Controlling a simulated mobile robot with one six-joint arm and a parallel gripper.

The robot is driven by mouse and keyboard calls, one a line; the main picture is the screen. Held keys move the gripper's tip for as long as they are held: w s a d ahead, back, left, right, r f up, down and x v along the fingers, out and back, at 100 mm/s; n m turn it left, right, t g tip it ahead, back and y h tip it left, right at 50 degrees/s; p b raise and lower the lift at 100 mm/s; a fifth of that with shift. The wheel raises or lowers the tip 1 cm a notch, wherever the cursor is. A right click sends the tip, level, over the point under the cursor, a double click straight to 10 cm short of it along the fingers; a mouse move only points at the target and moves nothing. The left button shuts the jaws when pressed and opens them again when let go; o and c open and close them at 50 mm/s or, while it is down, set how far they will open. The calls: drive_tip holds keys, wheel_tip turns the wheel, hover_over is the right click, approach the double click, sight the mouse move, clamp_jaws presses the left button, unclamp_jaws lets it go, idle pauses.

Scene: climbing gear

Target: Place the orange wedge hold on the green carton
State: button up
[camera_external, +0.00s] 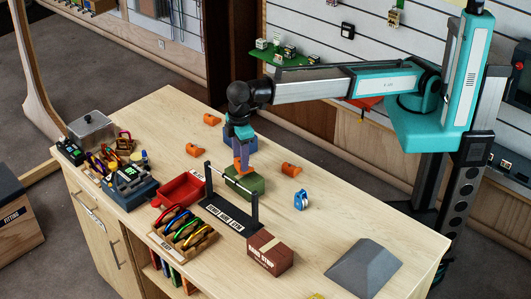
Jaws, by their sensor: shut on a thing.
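My gripper (240,149) points straight down over the green carton (250,184), near the middle of the table. It is shut on an orange piece, the orange wedge hold (239,165), whose lower end is at the carton's top. I cannot tell whether the hold touches the carton top or is just above it. The fingers hide part of the hold.
Other orange holds lie on the table (320,232): one (291,169) to the right, two to the left (194,150). A black bar stand (228,212), red tray (180,190), blue item (300,200) and brown box (270,253) stand nearer the front.

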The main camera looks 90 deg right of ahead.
drive_tip(key=shift+f, duration=0.9)
drive_tip(key=shift+f+b, duration=0.1)
drive_tip(key=shift+b, duration=0.2)
drive_tip(key=o, duration=1.1)
drive_tip(key=shift+c, duration=0.2)
wheel_tip(320, 180, up, 12)
drive_tip(key=p, duration=0.6)
